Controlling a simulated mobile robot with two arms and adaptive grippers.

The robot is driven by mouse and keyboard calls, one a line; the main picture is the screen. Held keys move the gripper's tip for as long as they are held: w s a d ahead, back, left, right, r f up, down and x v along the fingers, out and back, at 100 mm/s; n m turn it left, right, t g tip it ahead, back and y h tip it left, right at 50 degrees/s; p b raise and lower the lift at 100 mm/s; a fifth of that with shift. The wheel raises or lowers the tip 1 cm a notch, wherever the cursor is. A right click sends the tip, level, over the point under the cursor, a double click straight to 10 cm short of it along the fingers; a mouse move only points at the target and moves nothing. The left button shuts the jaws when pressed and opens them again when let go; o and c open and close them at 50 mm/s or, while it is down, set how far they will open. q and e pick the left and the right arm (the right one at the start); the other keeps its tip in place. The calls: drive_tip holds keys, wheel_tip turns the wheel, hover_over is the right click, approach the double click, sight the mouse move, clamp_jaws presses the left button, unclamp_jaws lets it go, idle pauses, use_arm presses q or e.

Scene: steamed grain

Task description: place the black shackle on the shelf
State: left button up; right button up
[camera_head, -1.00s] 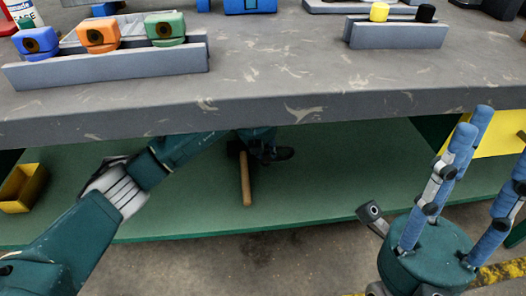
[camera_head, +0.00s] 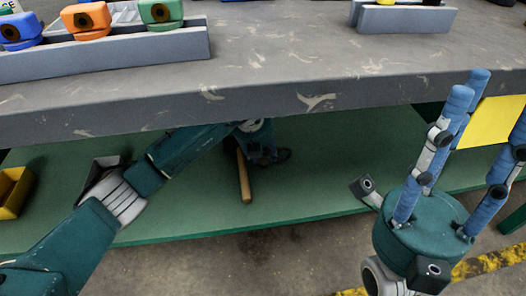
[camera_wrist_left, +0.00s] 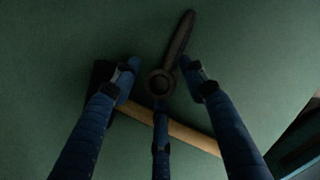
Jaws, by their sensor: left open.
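A dark object with a round eye and a long arm, which looks like the black shackle (camera_wrist_left: 178,45), lies on the green lower shelf (camera_head: 340,170). In the left wrist view its eye is between the fingertips of my left gripper (camera_wrist_left: 158,84), which is open. I cannot tell whether any finger touches it. In the head view my left gripper (camera_head: 260,145) reaches under the bench, and the dark object (camera_head: 283,156) shows just right of it. My right gripper (camera_head: 468,165) is empty, fingers spread upward, in front of the bench.
A hammer's wooden handle (camera_wrist_left: 185,133) lies on the shelf close to the object, also in the head view (camera_head: 244,178). The thick bench top (camera_head: 300,60) is above my left arm. A yellow bin (camera_head: 12,190) is at the shelf's left.

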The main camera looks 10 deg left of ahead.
use_arm(q)
drive_tip(key=d+p+v, duration=0.1)
drive_tip(key=p+v, duration=0.2)
drive_tip(key=v, duration=0.4)
drive_tip(key=shift+a+r, duration=0.4)
drive_tip(key=shift+a, duration=0.1)
drive_tip(key=shift+s+f, duration=0.1)
drive_tip(key=shift+s, duration=0.05)
